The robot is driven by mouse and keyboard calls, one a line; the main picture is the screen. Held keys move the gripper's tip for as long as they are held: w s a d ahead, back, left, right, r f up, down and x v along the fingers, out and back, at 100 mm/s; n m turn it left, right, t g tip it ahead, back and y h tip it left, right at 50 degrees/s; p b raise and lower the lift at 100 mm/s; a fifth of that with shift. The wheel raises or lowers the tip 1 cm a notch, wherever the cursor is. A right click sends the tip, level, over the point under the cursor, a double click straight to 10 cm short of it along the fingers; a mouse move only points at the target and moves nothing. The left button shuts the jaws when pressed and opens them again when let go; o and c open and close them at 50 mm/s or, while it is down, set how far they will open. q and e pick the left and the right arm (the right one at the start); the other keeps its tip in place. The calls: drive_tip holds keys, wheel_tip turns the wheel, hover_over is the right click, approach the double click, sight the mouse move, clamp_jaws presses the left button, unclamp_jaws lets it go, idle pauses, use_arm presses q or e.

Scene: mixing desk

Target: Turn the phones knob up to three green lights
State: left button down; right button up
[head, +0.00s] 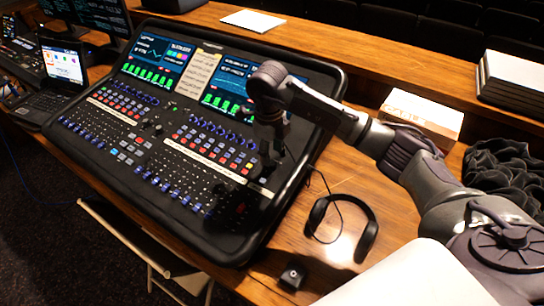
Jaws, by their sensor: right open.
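The mixing desk (160,215) lies across the wooden table, with screens along its far edge and rows of small knobs, buttons and faders below them. My right gripper (268,162) points down over the desk's right part, open, with nothing seen in it. It hides part of the panel below. I cannot make out which knob is the phones knob, nor a row of phones lights; the gripper may cover them. Green level bars show on the desk's screens (232,78). I cannot tell if the gripper touches the panel. My left gripper is not in view.
Black headphones (370,234) lie right of the desk, their cable running towards it. A laptop (64,66) stands left. A white-topped box (421,112) and stacked books (512,80) are right.

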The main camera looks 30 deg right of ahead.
sight(272, 163)
wheel_tip(272, 163, down, 2)
drive_tip(key=shift+f, duration=0.25)
drive_tip(key=shift+f+p, duration=0.3)
drive_tip(key=shift+f, duration=0.05)
drive_tip(key=shift+d+f, duration=0.1)
drive_tip(key=shift+f, duration=0.3)
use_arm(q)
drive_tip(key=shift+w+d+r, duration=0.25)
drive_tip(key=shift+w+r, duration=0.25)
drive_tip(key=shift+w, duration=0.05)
use_arm(e)
clamp_jaws()
